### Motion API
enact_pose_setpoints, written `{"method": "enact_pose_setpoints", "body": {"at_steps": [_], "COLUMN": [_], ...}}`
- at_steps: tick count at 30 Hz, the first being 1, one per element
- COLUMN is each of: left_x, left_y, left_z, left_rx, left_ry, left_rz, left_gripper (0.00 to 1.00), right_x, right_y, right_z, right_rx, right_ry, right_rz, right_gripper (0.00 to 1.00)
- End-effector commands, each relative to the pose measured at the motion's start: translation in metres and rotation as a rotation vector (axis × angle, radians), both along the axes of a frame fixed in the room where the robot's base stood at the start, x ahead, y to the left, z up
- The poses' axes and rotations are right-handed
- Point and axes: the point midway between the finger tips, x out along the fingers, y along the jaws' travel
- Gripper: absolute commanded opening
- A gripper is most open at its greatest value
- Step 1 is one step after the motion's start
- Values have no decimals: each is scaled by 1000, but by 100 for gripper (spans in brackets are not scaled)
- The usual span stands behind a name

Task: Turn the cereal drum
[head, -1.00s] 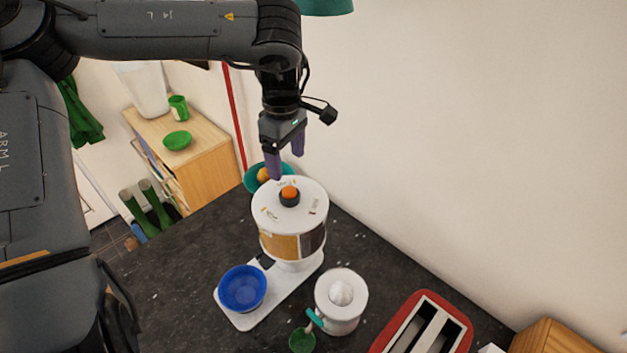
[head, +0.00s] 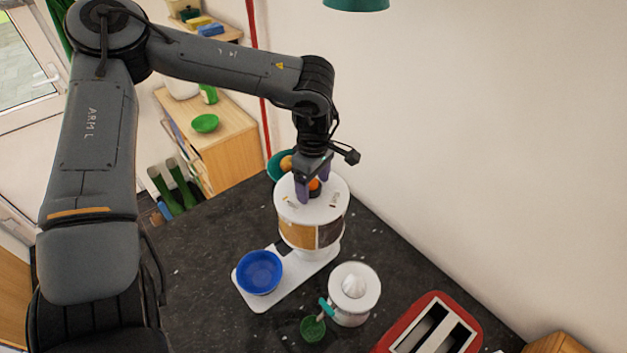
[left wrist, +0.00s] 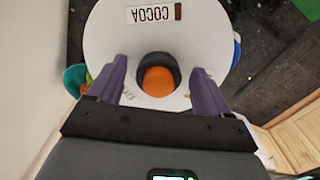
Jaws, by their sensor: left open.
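The cereal drum (head: 312,222) is a white cylinder with brown and tan windows, standing on a white base (head: 290,282) on the dark counter. On its white top is a dark knob with an orange cap (head: 314,185). My left gripper (head: 314,188) is open at the top of the drum, its purple fingers on either side of the knob. In the left wrist view the knob (left wrist: 158,78) sits between the spread fingers, with gaps on both sides. A COCOA label (left wrist: 152,14) shows on the lid. My right gripper is not in view.
A blue bowl (head: 259,271) sits on the base's front end. A white juicer (head: 355,290), a green cup (head: 312,329) and a red toaster (head: 436,325) stand nearby. A teal bowl (head: 276,168) with fruit is behind the drum. The wall is close on the right.

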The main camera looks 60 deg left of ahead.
Motion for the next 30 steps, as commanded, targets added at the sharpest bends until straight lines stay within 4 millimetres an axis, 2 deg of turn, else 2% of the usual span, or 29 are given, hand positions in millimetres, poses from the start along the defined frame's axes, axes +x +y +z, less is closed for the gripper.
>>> {"method": "enact_pose_setpoints", "body": {"at_steps": [8, 11, 24, 30], "left_x": [0, 0, 0, 0], "left_y": [0, 0, 0, 0], "left_z": [-1, -1, -1, -1], "left_rx": [0, 0, 0, 0], "left_ry": [0, 0, 1, 1], "left_rz": [0, 0, 0, 11], "left_gripper": [79, 67, 0, 0], "right_x": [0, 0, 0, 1], "right_y": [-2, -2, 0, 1], "right_z": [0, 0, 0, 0], "right_rx": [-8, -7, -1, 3], "right_ry": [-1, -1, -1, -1], "right_rz": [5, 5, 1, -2], "right_gripper": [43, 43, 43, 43]}}
